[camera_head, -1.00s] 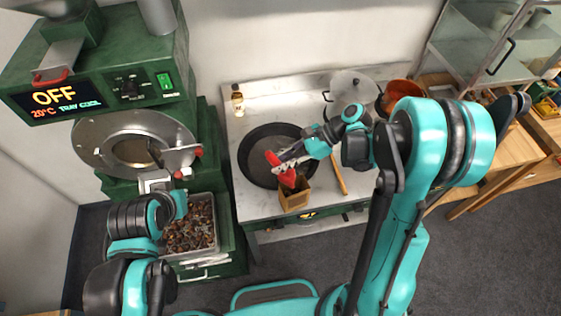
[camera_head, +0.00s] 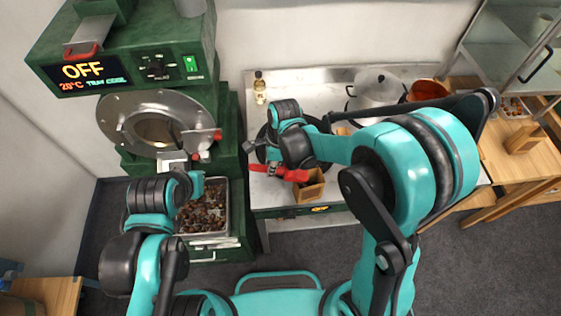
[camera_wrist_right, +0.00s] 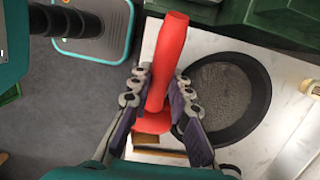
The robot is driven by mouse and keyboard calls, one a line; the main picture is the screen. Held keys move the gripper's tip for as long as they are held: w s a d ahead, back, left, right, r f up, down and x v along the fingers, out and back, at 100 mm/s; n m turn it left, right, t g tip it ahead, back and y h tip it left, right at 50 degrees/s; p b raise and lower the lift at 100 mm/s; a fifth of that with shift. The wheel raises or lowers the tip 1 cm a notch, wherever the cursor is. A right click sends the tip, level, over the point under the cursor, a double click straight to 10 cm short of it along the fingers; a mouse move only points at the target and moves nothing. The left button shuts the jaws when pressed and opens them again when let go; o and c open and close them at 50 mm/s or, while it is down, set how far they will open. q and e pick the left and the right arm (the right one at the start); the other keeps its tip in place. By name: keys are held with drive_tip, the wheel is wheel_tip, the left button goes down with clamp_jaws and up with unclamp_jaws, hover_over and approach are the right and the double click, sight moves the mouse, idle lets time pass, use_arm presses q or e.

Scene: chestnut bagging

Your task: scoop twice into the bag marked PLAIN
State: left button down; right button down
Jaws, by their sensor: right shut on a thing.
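My right gripper (camera_head: 258,160) is shut on a red scoop (camera_head: 282,173), at the front of the worktop. The scoop shows between both fingers in the right wrist view (camera_wrist_right: 168,62). A small open brown bag (camera_head: 311,189) stands at the worktop's front edge, and the scoop's right end is at its upper left. No marking on it is readable. A metal tray (camera_head: 228,212) of chestnuts (camera_head: 203,212) sits below the roaster. My left gripper (camera_head: 184,164) is by the roaster's round front; its fingers are too unclear to judge. What the scoop holds is hidden.
A dark pan (camera_wrist_right: 262,98) lies behind the right gripper, partly hidden in the head view. A bottle (camera_head: 259,88), a lidded pot (camera_head: 374,90) and an orange bowl (camera_head: 428,90) stand at the back. Another brown bag (camera_head: 524,139) is on the right-hand wooden table.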

drive_tip(key=shift+a+f+h, duration=0.55)
drive_tip(key=shift+h, duration=0.05)
drive_tip(key=shift+a+h, duration=0.15)
drive_tip(key=shift+h, duration=0.35)
drive_tip(key=shift+a+r+h+b, duration=0.15)
drive_tip(key=shift+h+b, duration=0.3)
drive_tip(key=shift+h, duration=0.25)
drive_tip(key=shift+r, duration=0.45)
wheel_tip(320, 180, up, 2)
drive_tip(key=shift+r+p, duration=0.15)
drive_tip(key=shift+p, duration=0.75)
use_arm(q)
drive_tip(key=shift+f, duration=0.1)
